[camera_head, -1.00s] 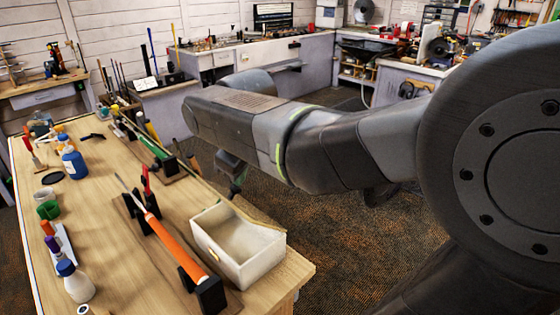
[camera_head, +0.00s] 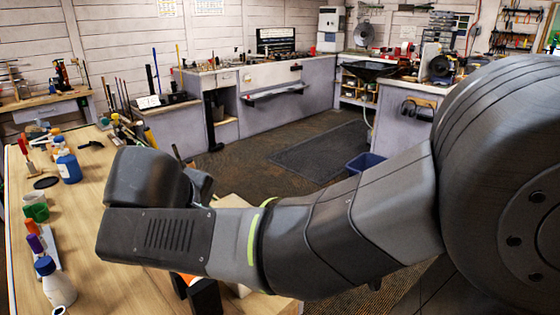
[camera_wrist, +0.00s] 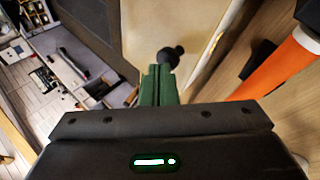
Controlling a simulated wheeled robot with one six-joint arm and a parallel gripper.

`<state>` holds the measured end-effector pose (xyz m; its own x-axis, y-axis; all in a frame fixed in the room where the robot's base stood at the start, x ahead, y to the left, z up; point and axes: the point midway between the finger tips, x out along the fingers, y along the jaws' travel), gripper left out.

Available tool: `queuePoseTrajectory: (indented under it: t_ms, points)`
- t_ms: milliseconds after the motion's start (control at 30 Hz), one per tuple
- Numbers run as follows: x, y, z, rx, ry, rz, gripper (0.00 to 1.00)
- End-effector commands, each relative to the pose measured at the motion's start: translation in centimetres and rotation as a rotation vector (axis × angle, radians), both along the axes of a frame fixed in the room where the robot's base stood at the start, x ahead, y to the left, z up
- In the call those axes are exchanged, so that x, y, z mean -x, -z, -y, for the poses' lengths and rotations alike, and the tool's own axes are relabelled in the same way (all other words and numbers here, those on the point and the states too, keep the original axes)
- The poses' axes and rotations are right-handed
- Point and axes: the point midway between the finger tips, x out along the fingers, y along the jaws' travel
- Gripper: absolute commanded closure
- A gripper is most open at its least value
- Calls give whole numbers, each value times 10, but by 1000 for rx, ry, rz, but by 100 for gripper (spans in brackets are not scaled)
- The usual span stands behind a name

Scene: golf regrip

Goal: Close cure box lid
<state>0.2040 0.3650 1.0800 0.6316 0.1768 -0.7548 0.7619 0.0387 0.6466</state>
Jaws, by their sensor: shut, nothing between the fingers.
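The cream cure box is mostly hidden behind my arm in the head view. A pale piece of the box or its lid (camera_head: 233,201) shows above my forearm. In the wrist view a cream panel (camera_wrist: 160,22) of the box, with a brown edge, fills the upper middle. I cannot tell how far the lid is raised. My gripper (camera_wrist: 163,72) has its green fingers shut and empty. A dark round knob (camera_wrist: 170,55) shows at the fingertips; whether they touch it is unclear. In the head view the fingers are hidden by my wrist.
An orange club grip (camera_wrist: 280,70) runs close on the right in the wrist view. Its black holder (camera_head: 204,297) shows below my arm.

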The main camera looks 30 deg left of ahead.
Motion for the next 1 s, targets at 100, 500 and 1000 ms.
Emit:
queuePoseTrajectory:
  t_ms: [100,500,1000]
  points:
    - [3,7,-1,0,0,-1,100]
    - [5,13,-1,5,1,-8,100]
    - [-3,-2,-3,6,4,-8,100]
